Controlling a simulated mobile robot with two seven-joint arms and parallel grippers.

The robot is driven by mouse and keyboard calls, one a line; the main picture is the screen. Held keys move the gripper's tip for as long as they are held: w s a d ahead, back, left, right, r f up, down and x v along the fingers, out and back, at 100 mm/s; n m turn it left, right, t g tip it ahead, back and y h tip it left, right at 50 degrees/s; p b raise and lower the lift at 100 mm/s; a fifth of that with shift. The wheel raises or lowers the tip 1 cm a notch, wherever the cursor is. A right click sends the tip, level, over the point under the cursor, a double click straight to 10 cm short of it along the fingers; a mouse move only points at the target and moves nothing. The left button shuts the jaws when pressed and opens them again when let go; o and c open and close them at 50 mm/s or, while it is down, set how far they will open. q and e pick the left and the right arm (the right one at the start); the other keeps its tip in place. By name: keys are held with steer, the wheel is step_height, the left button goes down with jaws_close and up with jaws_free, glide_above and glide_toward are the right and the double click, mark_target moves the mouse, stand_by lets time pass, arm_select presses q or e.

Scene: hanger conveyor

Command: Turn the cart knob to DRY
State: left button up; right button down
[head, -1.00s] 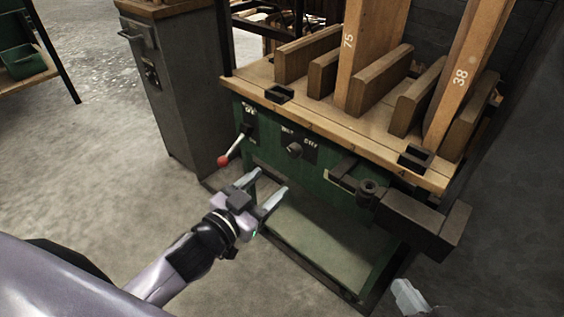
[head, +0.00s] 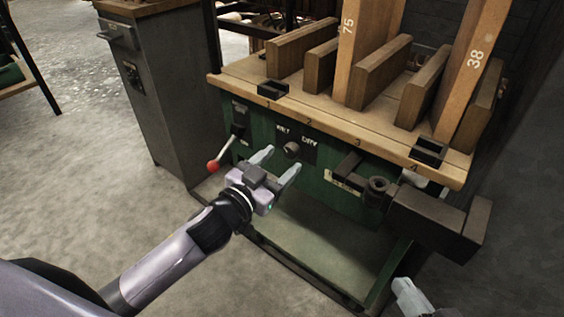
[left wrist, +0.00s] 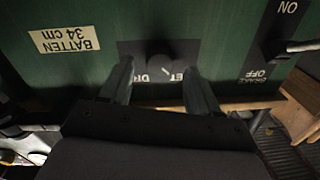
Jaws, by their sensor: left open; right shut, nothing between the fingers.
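The dark round knob (head: 292,149) sits on a black plate on the green cart front (head: 262,130), between the labels WET and DRY. The left wrist view shows the knob (left wrist: 160,62) upside down, its pale pointer mark slanting toward WET. My left gripper (head: 277,161) is open, its fingertips just short of the knob in the head view. In the left wrist view its fingers (left wrist: 157,72) lie on either side of the knob; contact cannot be told. My right gripper (head: 408,295) is shut and empty, partly cut off at the bottom edge.
A red-tipped switch lever (head: 213,166) juts out left of the knob. A dark clamp-like block (head: 435,220) sticks out at right. The wooden cart top (head: 235,86) overhangs the panel and carries upright boards. A grey cabinet (head: 165,100) stands left.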

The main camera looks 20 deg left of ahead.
arm_select(q)
steer(key=shift+x, duration=0.85)
steer(key=c, duration=1)
steer(key=shift+c, duration=0.2)
